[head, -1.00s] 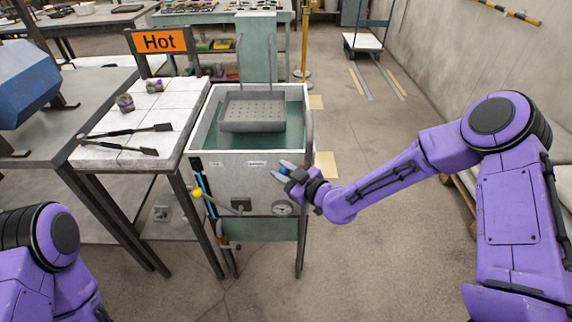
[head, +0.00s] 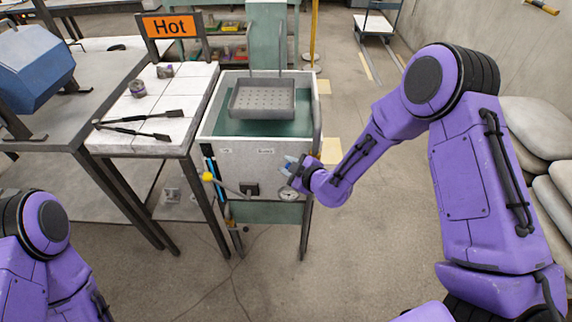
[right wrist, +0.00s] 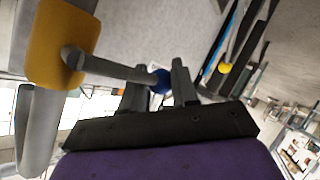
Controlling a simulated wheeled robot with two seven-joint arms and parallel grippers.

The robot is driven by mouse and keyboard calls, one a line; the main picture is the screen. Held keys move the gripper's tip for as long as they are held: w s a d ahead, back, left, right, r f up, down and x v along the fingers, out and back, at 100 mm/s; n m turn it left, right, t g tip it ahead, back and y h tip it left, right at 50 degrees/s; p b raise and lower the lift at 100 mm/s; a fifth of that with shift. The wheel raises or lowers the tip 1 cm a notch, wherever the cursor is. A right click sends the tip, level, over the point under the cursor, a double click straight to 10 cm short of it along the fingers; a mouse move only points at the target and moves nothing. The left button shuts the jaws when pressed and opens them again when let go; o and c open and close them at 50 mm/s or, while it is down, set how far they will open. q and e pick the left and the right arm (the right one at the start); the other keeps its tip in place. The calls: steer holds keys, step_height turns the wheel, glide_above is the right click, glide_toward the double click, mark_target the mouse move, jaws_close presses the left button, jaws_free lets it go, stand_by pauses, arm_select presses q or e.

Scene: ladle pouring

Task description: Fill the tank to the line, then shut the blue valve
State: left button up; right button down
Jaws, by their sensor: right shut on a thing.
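The tank (head: 222,150) is a pale box with greenish liquid in it and a perforated grey tray (head: 262,100) at its top. A sight tube with a blue strip (head: 210,167) runs up the left of its front; the line is too small to make out. My right gripper (head: 289,170) is at the front right, by the round gauge. In the right wrist view the blue valve's ball knob (right wrist: 160,81), on a grey lever, sits at the fingers (right wrist: 160,84). The gripper is shut on it. My left gripper is out of view.
A pale-topped table (head: 185,100) with black tongs (head: 130,128) and small cans (head: 138,89) adjoins the tank, under an orange "Hot" sign (head: 170,26). Floor in front is clear; grey sacks (head: 540,125) lie at right.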

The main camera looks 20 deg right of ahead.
steer(key=shift+s+f, duration=0.2)
steer(key=shift+f, duration=0.15)
steer(key=c, duration=1)
jaws_free()
steer(key=shift+o, duration=0.4)
steer(key=shift+w+d, duration=0.1)
steer(key=shift+r, duration=0.1)
steer(key=b+v, duration=0.1)
steer(key=v, duration=0.9)
steer(key=shift+s, duration=0.25)
steer(key=shift+r, duration=0.1)
